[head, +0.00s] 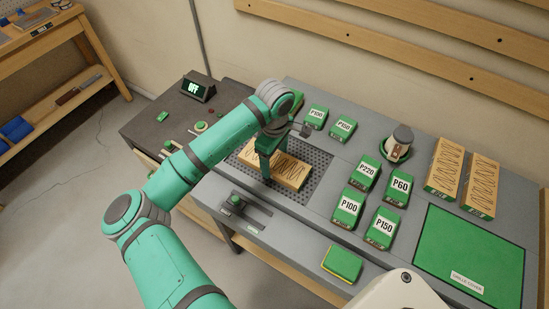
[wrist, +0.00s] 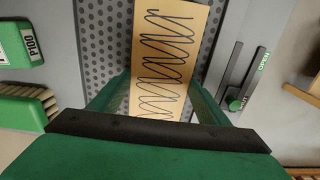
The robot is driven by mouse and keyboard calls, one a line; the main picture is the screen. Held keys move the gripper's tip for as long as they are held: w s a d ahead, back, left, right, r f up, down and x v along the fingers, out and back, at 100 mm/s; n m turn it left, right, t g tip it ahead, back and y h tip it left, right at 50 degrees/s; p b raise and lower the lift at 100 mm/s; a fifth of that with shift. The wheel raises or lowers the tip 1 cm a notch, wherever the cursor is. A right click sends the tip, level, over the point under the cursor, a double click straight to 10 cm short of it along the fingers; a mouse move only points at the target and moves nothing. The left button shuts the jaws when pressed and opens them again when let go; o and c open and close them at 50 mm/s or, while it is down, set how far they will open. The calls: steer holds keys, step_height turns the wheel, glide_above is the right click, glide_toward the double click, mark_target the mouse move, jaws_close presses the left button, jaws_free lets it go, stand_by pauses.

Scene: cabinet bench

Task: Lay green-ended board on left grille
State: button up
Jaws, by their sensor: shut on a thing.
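A pale wooden board (head: 290,172) with dark squiggly lines on its top is over the perforated grille (head: 318,190). My gripper (head: 267,172) points down over the board and is shut on it across its width. In the wrist view, the board (wrist: 165,45) runs lengthwise between the two green fingers, with holes of the grille (wrist: 100,40) showing beside it. I cannot tell whether the board rests flat on the grille or is slightly above it. Two similar boards (head: 445,168) (head: 480,186) lie at the right.
Several green sanding blocks (head: 367,174) stand right of the grille. A green sheet labelled as a cover (head: 470,250) lies at the right front. A slider knob (head: 235,200) sits in front of the grille. A display (head: 198,87) reads OFF.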

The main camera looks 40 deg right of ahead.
mark_target(275, 161)
steer(key=o, duration=1.4)
steer(key=shift+f, duration=0.15)
step_height(275, 161, up, 12)
steer(key=shift+d, duration=0.1)
